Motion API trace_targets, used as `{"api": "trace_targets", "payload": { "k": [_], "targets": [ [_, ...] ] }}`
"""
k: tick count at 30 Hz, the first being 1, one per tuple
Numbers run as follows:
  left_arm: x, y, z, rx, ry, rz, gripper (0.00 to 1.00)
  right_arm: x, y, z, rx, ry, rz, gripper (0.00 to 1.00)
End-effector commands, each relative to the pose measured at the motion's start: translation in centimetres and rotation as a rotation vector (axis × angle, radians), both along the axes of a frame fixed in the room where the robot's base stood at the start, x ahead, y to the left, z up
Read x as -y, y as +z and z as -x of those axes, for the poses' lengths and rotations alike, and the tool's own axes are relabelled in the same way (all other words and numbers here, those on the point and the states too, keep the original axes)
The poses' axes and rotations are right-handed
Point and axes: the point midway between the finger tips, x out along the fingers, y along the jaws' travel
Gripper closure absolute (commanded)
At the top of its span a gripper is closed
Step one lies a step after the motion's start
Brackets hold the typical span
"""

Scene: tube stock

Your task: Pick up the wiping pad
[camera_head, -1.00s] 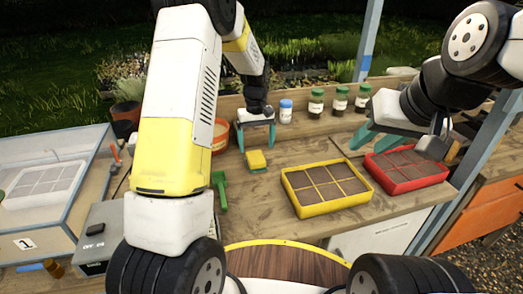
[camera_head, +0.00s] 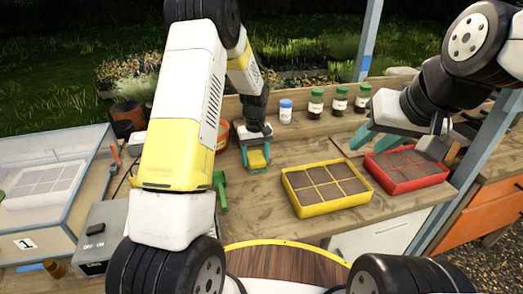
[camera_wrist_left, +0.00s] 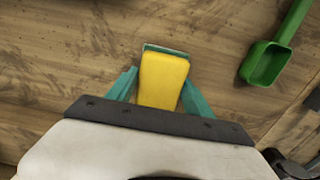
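The wiping pad (camera_head: 258,158) is a small yellow block with a green base, lying on the wooden bench left of the yellow tray. My left gripper (camera_head: 257,163) is lowered over it, with one teal finger on each side.
A green scoop (camera_head: 220,190) lies just left of the pad; it also shows in the left wrist view (camera_wrist_left: 270,62). A yellow tray (camera_head: 327,208) and a red tray (camera_head: 405,186) of soil stand to the right. Several capped jars (camera_head: 316,105) line the back. An orange pot (camera_head: 222,135) stands behind left.

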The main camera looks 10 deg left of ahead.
Motion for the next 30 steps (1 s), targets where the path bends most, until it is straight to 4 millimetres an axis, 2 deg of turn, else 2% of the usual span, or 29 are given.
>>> {"api": "trace_targets", "payload": {
  "k": [1, 3, 14, 22, 30],
  "targets": [
    [0.0, 0.0, 0.0, 0.000, 0.000, 0.000, 0.70, 0.0, 0.0, 0.0, 0.000, 0.000, 0.000, 0.64],
    [0.0, 0.0, 0.0, 0.000, 0.000, 0.000, 0.81, 0.0, 0.0, 0.0, 0.000, 0.000, 0.000, 0.64],
    [0.0, 0.6, -0.1, 0.002, 0.000, 0.000, 0.81, 0.0, 0.0, 0.0, 0.000, 0.000, 0.000, 0.64],
    [0.0, 3.9, 0.1, 0.003, 0.000, 0.001, 0.81, 0.0, 0.0, 0.0, 0.000, 0.000, 0.000, 0.64],
    [-0.6, 4.3, 6.6, 0.000, -0.001, 0.000, 0.81, 0.0, 0.0, 0.0, 0.000, 0.000, 0.000, 0.64]
  ]
}}
